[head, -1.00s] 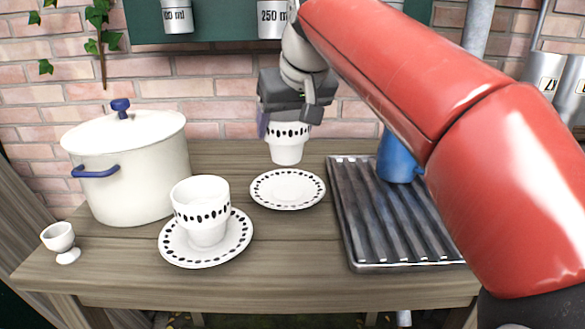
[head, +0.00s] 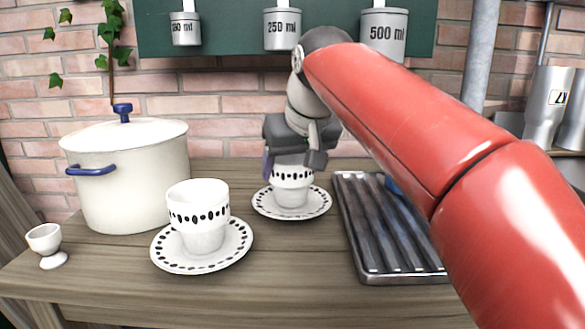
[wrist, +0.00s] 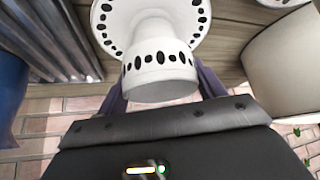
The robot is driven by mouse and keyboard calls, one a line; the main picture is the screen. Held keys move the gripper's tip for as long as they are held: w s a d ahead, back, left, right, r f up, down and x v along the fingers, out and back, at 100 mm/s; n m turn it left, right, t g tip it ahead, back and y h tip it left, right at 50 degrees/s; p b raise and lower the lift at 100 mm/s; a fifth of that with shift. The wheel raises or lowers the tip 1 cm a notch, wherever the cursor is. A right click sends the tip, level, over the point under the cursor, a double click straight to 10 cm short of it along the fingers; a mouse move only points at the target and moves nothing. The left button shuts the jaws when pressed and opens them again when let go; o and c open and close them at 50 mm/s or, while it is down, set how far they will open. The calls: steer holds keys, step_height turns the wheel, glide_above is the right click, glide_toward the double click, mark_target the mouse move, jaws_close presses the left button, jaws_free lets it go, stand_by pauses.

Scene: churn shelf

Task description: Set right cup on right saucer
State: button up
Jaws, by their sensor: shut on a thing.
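The right cup (head: 292,187), white with a band of black dots, is upright over the middle of the right saucer (head: 317,206). It also shows in the wrist view (wrist: 160,68), with the dotted saucer (wrist: 103,20) around its base. I cannot tell whether the base touches the saucer. My gripper (head: 294,166) is shut on the cup near its rim, with a finger on either side, and hides the rim in the head view. The left cup (head: 198,215) stands on the left saucer (head: 236,248).
A white pot (head: 125,180) with blue handles stands at the left. An egg cup (head: 45,245) is at the front left. A ribbed metal drainer (head: 375,235) lies right of the right saucer, with a blue mug (head: 392,185) mostly hidden by my arm. Measuring cups hang above.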

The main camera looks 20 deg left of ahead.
steer(key=shift+f, duration=0.15)
steer(key=o, duration=1)
steer(key=shift+r, duration=0.4)
steer(key=p+v, duration=0.3)
steer(key=v, duration=0.8)
steer(key=shift+s+d+r, duration=0.15)
steer(key=shift+d+r, duration=0.05)
